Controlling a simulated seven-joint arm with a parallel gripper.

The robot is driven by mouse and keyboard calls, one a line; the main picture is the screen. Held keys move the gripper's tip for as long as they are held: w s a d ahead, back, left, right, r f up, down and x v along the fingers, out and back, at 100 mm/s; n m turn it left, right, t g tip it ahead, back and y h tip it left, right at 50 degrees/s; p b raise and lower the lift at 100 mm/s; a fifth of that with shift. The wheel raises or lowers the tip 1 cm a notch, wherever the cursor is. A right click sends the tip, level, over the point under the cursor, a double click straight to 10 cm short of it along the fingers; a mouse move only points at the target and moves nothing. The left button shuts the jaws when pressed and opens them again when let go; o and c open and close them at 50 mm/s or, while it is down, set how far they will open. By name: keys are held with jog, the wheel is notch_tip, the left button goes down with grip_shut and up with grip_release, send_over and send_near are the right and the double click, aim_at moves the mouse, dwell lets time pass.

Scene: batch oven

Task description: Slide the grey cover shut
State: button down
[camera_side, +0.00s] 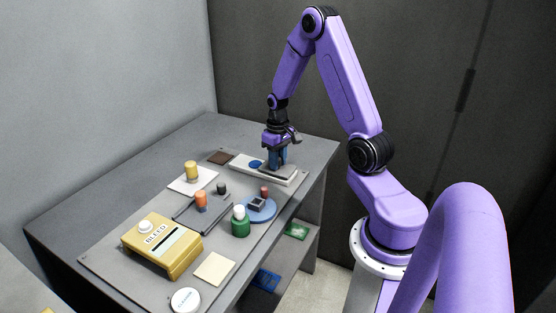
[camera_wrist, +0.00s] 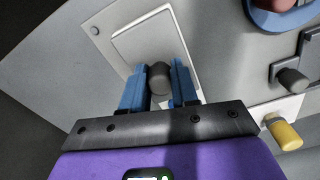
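A long white base (camera_side: 245,161) stands near the far right edge of the bench. A blue disc (camera_side: 255,163) on it shows uncovered. The grey cover (camera_side: 279,173) lies on the base to the right of the disc, partly hidden by my gripper. In the wrist view a light grey plate (camera_wrist: 146,40) with a raised border lies under my fingers, with a dark grey knob (camera_wrist: 160,76) standing on it. My gripper (camera_side: 277,158) points down over the cover. Its two blue fingers are on either side of the knob, close against it, in the wrist view (camera_wrist: 160,88).
A yellow cylinder (camera_side: 191,169), an orange-topped knob (camera_side: 201,200), a green bottle (camera_side: 240,224) and a blue round dish (camera_side: 262,214) stand nearby. A yellow BLEED box (camera_side: 162,246) is at the front left. The bench edge (camera_side: 322,170) drops off close to the right of the base.

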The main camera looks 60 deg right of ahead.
jog(key=shift+w, duration=2.85)
jog(key=c, duration=0.9)
grip_release()
jog(key=shift+o, duration=0.2)
notch_tip(320, 180, up, 17)
jog(key=shift+r, duration=0.2)
